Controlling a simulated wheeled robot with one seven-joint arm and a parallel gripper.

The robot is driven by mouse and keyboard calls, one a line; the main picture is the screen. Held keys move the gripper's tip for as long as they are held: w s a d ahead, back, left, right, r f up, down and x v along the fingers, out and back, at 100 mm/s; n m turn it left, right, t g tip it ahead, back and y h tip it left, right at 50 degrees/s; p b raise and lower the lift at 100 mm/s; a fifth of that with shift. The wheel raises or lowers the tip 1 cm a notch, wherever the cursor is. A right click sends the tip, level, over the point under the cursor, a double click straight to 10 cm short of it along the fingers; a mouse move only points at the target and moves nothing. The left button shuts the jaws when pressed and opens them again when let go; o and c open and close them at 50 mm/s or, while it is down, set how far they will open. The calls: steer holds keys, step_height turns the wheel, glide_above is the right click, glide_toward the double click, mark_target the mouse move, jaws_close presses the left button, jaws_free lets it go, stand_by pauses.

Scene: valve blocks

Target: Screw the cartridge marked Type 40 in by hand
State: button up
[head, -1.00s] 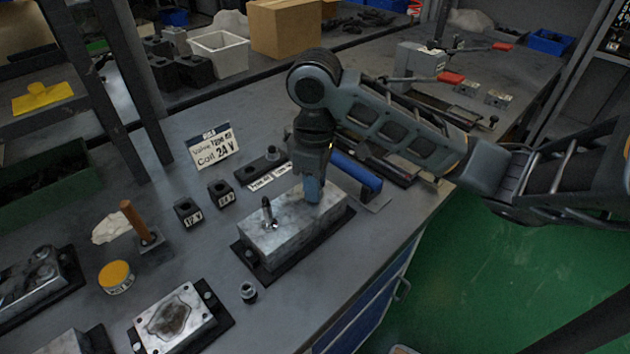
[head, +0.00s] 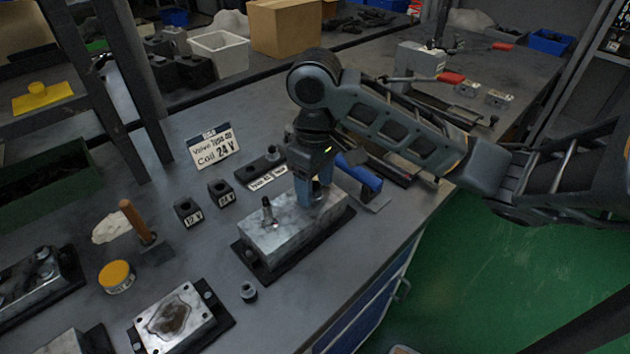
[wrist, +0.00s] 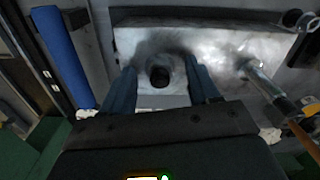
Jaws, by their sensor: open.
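The metal valve block (head: 275,238) lies on a dark base at the bench's front edge. A thin stem (head: 267,211) stands upright on its left part; it also shows in the wrist view (wrist: 264,80). My gripper (head: 313,192) points down over the block's right part. In the wrist view my gripper (wrist: 163,92) is open, its blue fingers on either side of a dark round spot (wrist: 160,76) on the block. I cannot tell whether this is a cartridge top or an open port. A dark holder (head: 250,172) behind carries one cartridge-like piece (head: 273,153) and small labels, hard to read.
A sign (head: 213,146) reads Valve Type 40, Coil 24 V. Two black coils (head: 187,211) (head: 221,193) stand left of the block. A small fitting (head: 248,291) lies in front. A blue-handled tool (head: 360,175) lies close right of my gripper. A wooden-handled tool (head: 137,223) stands left.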

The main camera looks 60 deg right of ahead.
steer(key=shift+r+p, duration=0.9)
steer(key=shift+r, duration=3.05)
